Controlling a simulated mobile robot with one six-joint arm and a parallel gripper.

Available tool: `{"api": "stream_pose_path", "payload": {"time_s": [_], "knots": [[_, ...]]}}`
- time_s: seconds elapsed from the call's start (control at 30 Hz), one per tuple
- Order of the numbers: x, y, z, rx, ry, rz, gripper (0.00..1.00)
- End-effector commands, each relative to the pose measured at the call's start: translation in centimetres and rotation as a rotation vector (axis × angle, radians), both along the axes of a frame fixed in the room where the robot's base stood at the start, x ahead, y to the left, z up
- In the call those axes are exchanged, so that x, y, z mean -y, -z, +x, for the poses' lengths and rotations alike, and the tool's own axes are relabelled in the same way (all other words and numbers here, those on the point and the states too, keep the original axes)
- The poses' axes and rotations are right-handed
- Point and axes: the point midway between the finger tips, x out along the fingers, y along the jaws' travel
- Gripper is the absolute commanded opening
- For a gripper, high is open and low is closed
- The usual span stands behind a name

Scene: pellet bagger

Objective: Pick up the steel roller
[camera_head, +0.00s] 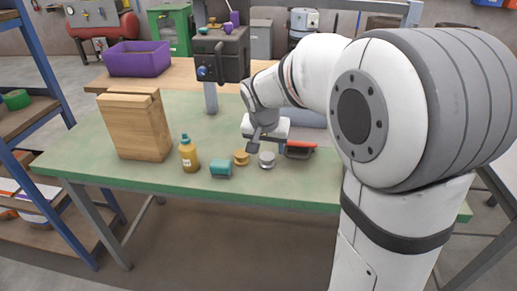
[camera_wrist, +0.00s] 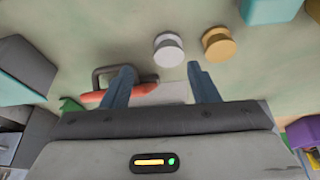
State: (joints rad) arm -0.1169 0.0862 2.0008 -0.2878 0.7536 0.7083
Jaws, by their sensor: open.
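The steel roller (camera_head: 267,159) is a short silver spool near the front edge of the green table. It also shows in the wrist view (camera_wrist: 168,49), upright, just beyond the fingertips and between their lines. My gripper (camera_wrist: 160,71) is open, with nothing between its two blue-grey fingers. A gap shows between the fingers and the roller in the wrist view.
A brass roller (camera_wrist: 218,43) stands close beside the steel one. A teal block (camera_head: 221,169) and a yellow bottle (camera_head: 189,155) are farther left. A red-handled tool (camera_wrist: 122,87) lies near the left finger. A wooden block (camera_head: 135,127) stands at the table's left.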

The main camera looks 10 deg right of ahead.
Motion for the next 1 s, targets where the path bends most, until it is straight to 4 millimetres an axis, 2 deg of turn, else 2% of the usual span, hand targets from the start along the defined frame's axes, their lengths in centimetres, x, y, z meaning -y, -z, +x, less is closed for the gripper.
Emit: {"api": "stream_pose_path", "payload": {"time_s": [0.03, 0.2, 0.47, 0.73, 1.0], "knots": [[-0.2, 1.0, 1.1, 0.007, 0.013, 0.001, 0.54], [-0.3, 2.2, 2.6, 0.02, 0.037, 0.002, 0.54], [0.1, 4.4, 3.4, 0.02, 0.038, 0.003, 0.54], [0.8, 8.0, 4.7, 0.018, 0.036, 0.002, 0.54], [0.8, 8.5, 5.0, 0.022, 0.035, 0.003, 0.54]]}}
